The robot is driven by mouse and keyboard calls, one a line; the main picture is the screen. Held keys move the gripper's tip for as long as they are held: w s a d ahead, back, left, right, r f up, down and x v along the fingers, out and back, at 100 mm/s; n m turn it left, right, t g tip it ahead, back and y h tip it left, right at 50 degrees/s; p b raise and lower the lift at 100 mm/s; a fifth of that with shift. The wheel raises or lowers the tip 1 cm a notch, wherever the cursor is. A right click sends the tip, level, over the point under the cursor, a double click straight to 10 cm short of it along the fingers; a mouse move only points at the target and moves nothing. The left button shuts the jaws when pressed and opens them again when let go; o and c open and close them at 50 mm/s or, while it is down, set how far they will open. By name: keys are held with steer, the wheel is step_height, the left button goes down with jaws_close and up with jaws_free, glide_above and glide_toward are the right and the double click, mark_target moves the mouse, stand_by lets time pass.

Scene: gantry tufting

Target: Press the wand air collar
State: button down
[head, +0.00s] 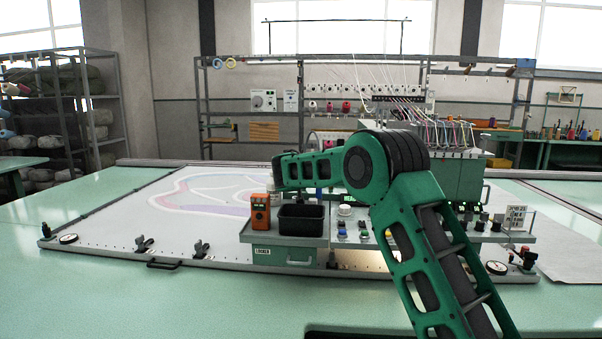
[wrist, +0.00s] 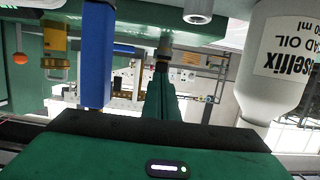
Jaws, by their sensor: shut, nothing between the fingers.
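In the wrist view my gripper (wrist: 162,68) is shut, its green fingers together and pointing away from the camera. Just past the fingertips is a small grey and brown cylindrical part (wrist: 165,46); it may be the wand air collar, but I cannot tell for sure, nor whether the fingertips touch it. In the head view my green arm crosses the middle of the machine; my gripper and the collar cannot be made out there.
A white oil bottle (wrist: 277,65) is close on the right in the wrist view. In the head view, the machine's shelf holds an orange device (head: 260,212), a black bin (head: 302,220) and several small knobs. Clamps (head: 200,249) line the white cloth's front edge.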

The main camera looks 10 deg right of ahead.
mark_target(303, 192)
steer(key=shift+f, duration=0.9)
steer(key=shift+f, duration=0.95)
